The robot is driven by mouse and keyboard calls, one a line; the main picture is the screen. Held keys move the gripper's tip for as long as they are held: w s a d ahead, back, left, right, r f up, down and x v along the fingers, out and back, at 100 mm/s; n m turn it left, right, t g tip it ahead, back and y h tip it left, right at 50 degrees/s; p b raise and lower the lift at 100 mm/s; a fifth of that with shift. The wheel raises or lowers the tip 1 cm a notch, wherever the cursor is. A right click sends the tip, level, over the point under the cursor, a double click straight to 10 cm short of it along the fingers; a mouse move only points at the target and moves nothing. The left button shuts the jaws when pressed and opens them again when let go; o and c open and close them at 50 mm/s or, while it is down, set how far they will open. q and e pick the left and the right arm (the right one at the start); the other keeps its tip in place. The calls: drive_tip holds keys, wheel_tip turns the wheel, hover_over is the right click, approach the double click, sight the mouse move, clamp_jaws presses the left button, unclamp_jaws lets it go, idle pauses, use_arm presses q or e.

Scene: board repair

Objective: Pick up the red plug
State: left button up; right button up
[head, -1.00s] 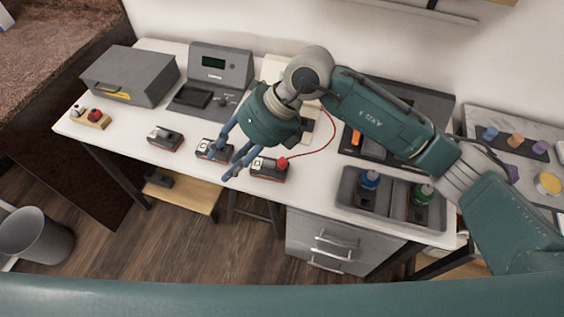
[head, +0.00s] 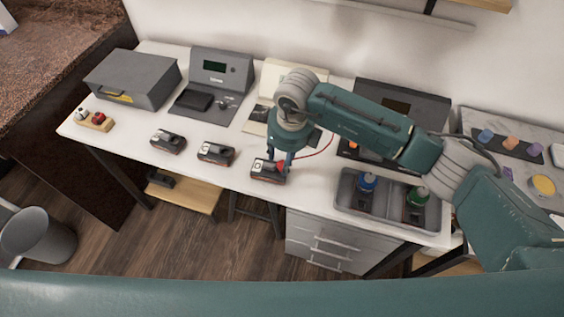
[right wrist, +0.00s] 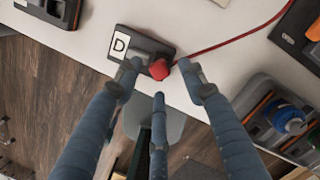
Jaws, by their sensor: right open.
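The red plug (head: 283,166) sits at the right end of a dark block (head: 266,172) near the table's front edge, with a red cable (head: 318,152) running from it. In the right wrist view the red plug (right wrist: 159,69) is on the block marked D (right wrist: 140,46), its red cable going off to the upper right. My right gripper (head: 279,158) points down over the plug. In the right wrist view its open fingers (right wrist: 160,80) are spread around the plug, which shows between their tips; I cannot tell if they touch it. My left gripper is not in view.
Two similar blocks (head: 216,153) (head: 168,141) stand to the left along the table. A grey tray (head: 388,212) with blue and green bottles is to the right. A grey console (head: 222,68) and a grey box (head: 131,78) stand behind.

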sight(282, 163)
drive_tip(key=shift+w+a+f, duration=0.15)
drive_tip(key=shift+f, duration=0.95)
clamp_jaws()
wheel_tip(282, 163, up, 20)
drive_tip(key=b, duration=0.4)
